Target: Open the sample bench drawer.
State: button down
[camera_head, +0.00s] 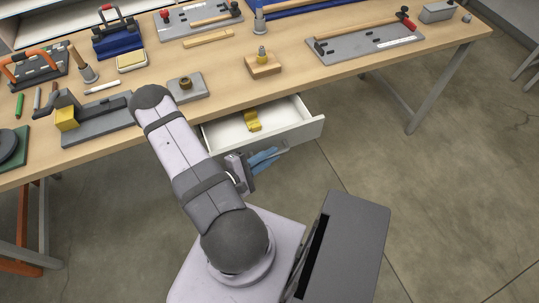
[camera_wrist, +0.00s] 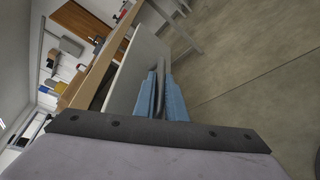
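The white bench drawer (camera_head: 290,110) is pulled out from under the wooden bench top, and its inside shows. A yellow object (camera_head: 252,121) lies in it. In the wrist view, the drawer front (camera_wrist: 138,66) stands to the left of my fingers. My gripper (camera_head: 268,158) is at the outer side of the drawer front. Its blue fingers (camera_wrist: 161,90) lie on both sides of the grey drawer handle (camera_wrist: 161,68) and appear closed on it.
The wooden bench (camera_head: 225,58) carries tools, a grey block with a brass fitting (camera_head: 186,88), a wooden block (camera_head: 263,65) and a grey board (camera_head: 362,42). A bench leg (camera_head: 424,100) stands to the right. The floor (camera_head: 450,190) at right is clear.

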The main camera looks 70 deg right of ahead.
jog(key=s+a, duration=0.6)
jog(key=shift+s+a, duration=0.3)
jog(key=c, duration=2.1)
grip_release()
jog(key=shift+w, duration=0.1)
jog(key=p+v, duration=0.1)
jog(key=v, duration=0.6)
jog(key=shift+a, duration=0.1)
